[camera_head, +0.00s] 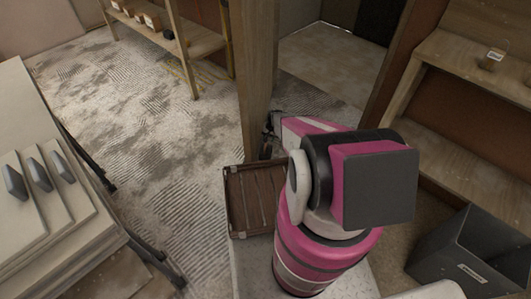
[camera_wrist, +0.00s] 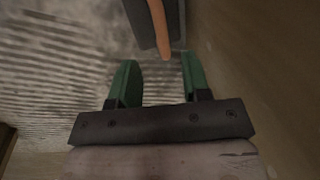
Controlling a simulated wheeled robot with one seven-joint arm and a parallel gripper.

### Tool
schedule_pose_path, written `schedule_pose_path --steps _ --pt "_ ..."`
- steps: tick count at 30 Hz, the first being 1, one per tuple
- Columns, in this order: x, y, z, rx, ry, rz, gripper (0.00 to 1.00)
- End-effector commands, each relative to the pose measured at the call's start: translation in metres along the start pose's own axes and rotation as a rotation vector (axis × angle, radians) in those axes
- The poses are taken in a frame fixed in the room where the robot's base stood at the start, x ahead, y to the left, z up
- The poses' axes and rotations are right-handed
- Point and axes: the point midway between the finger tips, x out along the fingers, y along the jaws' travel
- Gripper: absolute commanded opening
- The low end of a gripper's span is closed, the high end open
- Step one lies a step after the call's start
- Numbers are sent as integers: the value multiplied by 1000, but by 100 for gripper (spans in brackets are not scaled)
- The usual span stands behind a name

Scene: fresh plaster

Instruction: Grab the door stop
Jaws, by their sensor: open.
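My gripper (camera_wrist: 159,62) is open in the wrist view, with two green fingers apart and nothing between them. Just beyond the fingertips, at the top, is a dark grey piece (camera_wrist: 139,20) with an orange strip (camera_wrist: 160,28) along it. It may be the door stop, but its full shape is cut off by the frame edge. It looks apart from the fingers. In the head view my arm reaches toward the foot of a wooden post (camera_head: 256,70), and the gripper end is mostly hidden there. I cannot make out a door stop in the head view.
A wooden crate (camera_head: 233,205) lies beside my arm. A dark bin (camera_head: 440,262) stands at lower right below wooden shelves (camera_head: 465,58). Boards with grey-handled tools (camera_head: 38,174) lie on a table at left. The patterned floor (camera_head: 150,120) between is mostly clear.

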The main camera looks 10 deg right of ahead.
Motion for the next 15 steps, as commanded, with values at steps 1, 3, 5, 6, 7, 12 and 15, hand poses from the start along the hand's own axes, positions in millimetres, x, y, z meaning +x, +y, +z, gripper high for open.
schedule_pose_path --steps 1,3,5,6,7,12,15 --pt "8 0 -1 0 -1 0 44" --pt "13 0 0 0 -2 0 44" --pt "16 0 0 0 -2 0 44" --pt "18 0 0 -1 -1 0 44" --pt "19 -1 0 -1 -1 0 44" --pt "40 -4 -1 -1 -1 0 44" --pt "55 -4 -1 0 -2 0 44"
